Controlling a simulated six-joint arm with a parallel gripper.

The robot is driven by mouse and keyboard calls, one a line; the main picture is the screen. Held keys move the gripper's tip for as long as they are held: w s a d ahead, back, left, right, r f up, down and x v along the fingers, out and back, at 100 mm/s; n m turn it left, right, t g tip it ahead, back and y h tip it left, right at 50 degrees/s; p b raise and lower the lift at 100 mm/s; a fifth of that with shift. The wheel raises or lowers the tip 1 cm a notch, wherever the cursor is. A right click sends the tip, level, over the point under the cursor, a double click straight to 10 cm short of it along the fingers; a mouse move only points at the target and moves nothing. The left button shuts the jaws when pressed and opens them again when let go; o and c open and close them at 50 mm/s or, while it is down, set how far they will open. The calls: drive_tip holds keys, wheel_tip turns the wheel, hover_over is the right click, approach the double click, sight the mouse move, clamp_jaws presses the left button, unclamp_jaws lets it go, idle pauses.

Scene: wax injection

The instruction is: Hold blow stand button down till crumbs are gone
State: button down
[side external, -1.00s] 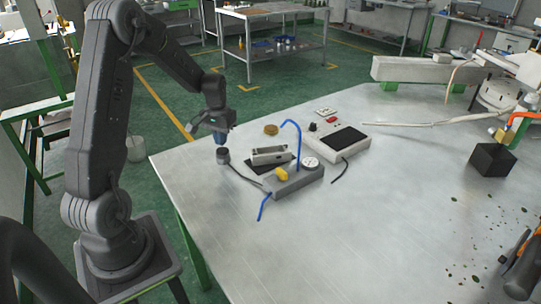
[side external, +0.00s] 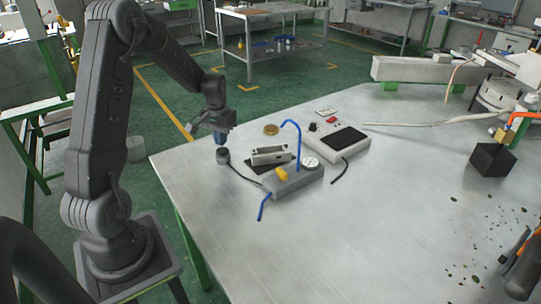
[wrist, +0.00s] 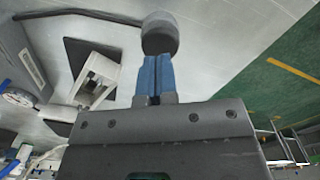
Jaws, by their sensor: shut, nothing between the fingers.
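The blow stand (side external: 292,182) is a grey box with a yellow part, a round white dial and a bent blue tube. A dark round button (side external: 223,156) on a cable stands left of it, near the table's left edge. My gripper (side external: 221,142) points down at the button with its blue fingers shut and empty. In the wrist view, the button (wrist: 160,32) is right at the tips of my gripper (wrist: 156,60). Whether it is pressed down is unclear. A pale metal block (side external: 270,155) rests by a dark mat (side external: 256,167), behind the stand. I cannot make out crumbs on it.
A white device with a dark panel (side external: 343,139) stands behind the stand, near a small brass-coloured disc (side external: 271,129). A black cube (side external: 493,160) stands at the right. Dark specks (side external: 470,238) lie on the right of the table. The table's front middle is clear.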

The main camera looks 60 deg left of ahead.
sight(222, 150)
drive_tip(key=shift+f, duration=0.1)
drive_tip(key=shift+f, duration=1.4)
idle(0.8)
idle(1.2)
drive_tip(key=shift+r, duration=3.05)
drive_tip(key=d+r+m+t, duration=0.1)
drive_tip(key=d+r+m, duration=0.1)
drive_tip(key=d+r, duration=0.7)
drive_tip(key=s+d+r+m+t, duration=0.2)
drive_tip(key=s+d+r, duration=0.1)
drive_tip(key=s+d, duration=0.4)
drive_tip(key=s+d+r+m+t, duration=0.2)
drive_tip(key=s+d, duration=0.5)
drive_tip(key=d, duration=0.5)
drive_tip(key=shift+s+d+r+t, duration=0.2)
drive_tip(key=shift+s+r+t, duration=0.15)
drive_tip(key=shift+r, duration=0.3)
